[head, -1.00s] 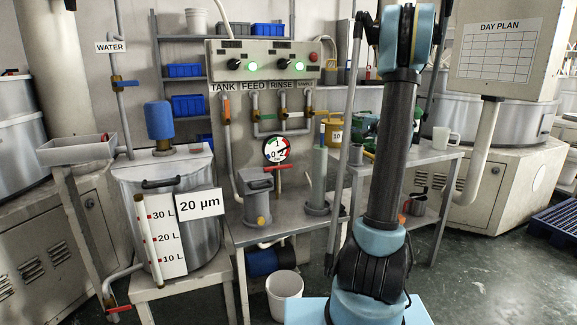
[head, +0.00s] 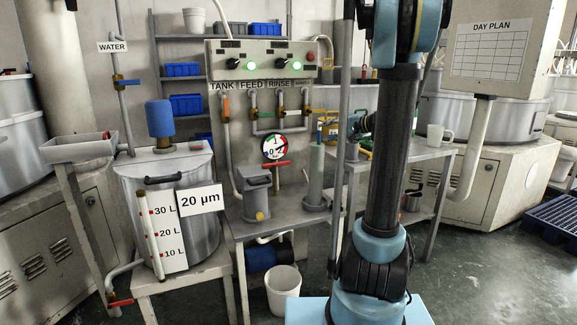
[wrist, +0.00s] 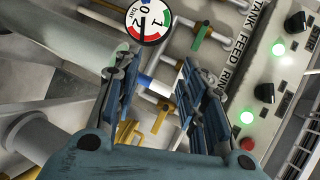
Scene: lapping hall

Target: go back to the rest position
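My gripper (wrist: 155,85) shows at the bottom of the wrist view. Its two dark blue fingers stand apart with nothing held between them, so it is open. Past the fingers are the pipes and valves under the control panel. A round pressure gauge (wrist: 149,20) lies beyond the left finger, and it also shows in the head view (head: 275,149). In the head view my arm stands in the right half.
The control panel (head: 262,62) with green lamps hangs above the steel bench (head: 270,228). A 20 µm tank (head: 190,245) stands at left, with a white bucket (head: 283,290) on the floor. A mug (head: 435,134) stands on the right-hand table.

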